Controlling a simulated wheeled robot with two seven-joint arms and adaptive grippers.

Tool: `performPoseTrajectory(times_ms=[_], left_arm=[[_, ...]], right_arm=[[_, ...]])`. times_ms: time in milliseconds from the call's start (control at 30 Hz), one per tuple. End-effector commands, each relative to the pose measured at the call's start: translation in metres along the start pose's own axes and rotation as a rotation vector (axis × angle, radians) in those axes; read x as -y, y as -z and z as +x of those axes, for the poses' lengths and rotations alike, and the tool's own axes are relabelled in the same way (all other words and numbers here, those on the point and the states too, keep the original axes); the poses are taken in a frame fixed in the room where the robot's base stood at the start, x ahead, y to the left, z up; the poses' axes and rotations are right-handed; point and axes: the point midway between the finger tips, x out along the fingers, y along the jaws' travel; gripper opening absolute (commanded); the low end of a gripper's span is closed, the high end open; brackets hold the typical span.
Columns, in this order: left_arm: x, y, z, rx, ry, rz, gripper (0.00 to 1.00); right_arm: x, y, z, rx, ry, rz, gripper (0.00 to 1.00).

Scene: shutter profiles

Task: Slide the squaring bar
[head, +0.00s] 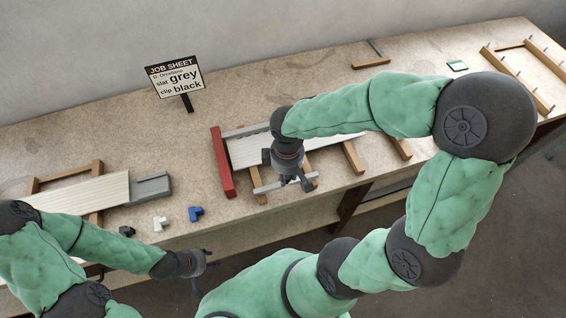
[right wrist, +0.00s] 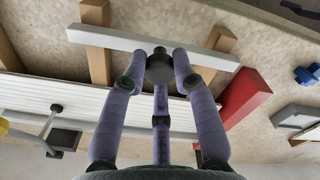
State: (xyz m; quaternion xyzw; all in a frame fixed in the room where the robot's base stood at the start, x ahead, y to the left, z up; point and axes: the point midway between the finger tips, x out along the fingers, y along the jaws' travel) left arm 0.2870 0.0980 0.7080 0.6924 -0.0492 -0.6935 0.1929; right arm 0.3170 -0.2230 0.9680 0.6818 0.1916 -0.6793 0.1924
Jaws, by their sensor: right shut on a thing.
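The squaring bar, a pale grey bar (head: 309,179), lies across wooden bearers along the front side of a white slatted panel (head: 248,151). It also shows in the right wrist view (right wrist: 105,40), running across the fingers. My right gripper (head: 289,180) points down at the bar and is shut on it near its middle. The gripper and arm hide part of the bar and the panel. A red stop block (head: 222,162) stands at the left end of the panel; the bar's left end is close to it. My left gripper (head: 195,272) hangs in front of the bench, away from the bar; its finger state is unclear.
Blue (head: 195,213), white (head: 160,223) and black (head: 127,231) clips lie near the bench's front edge. A cream slat stack (head: 85,194) and grey piece (head: 150,188) lie left. A job sheet sign (head: 175,75) stands behind. Wooden frames (head: 525,75) lie at far right.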

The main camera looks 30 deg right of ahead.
Motion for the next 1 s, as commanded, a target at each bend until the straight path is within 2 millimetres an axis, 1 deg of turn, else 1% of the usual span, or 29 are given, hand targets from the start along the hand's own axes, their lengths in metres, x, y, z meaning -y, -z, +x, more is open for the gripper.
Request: performPoseTrajectory(times_ms=[33,300,333,367,400,433,767,867,1000], left_arm=[[0.0,0.0,0.0,0.0,0.0,0.0,0.4],[0.0,0.0,0.0,0.0,0.0,0.0,0.4],[0.0,0.0,0.0,0.0,0.0,0.0,0.4],[0.0,0.0,0.0,0.0,0.0,0.0,0.4],[0.0,0.0,0.0,0.0,0.0,0.0,0.4],[0.0,0.0,0.0,0.0,0.0,0.0,0.4],[0.0,0.0,0.0,0.0,0.0,0.0,0.4],[0.0,0.0,0.0,0.0,0.0,0.0,0.4],[0.0,0.0,0.0,0.0,0.0,0.0,0.4]], right_arm=[[0.003,-0.003,0.0,0.005,0.004,0.0,0.0],[0.004,-0.004,0.001,0.009,0.007,0.001,0.0],[0.004,-0.004,0.001,0.01,0.007,0.001,0.31],[0.004,-0.004,0.001,0.01,0.007,0.001,0.4],[0.004,-0.004,0.002,0.011,0.008,0.001,0.51],[0.004,-0.004,0.002,0.01,0.007,0.001,0.52],[0.003,-0.003,-0.001,0.005,0.003,0.001,0.52],[0.002,-0.002,-0.007,0.002,0.001,0.001,0.52],[0.002,-0.001,-0.028,0.0,0.0,0.002,0.52]])
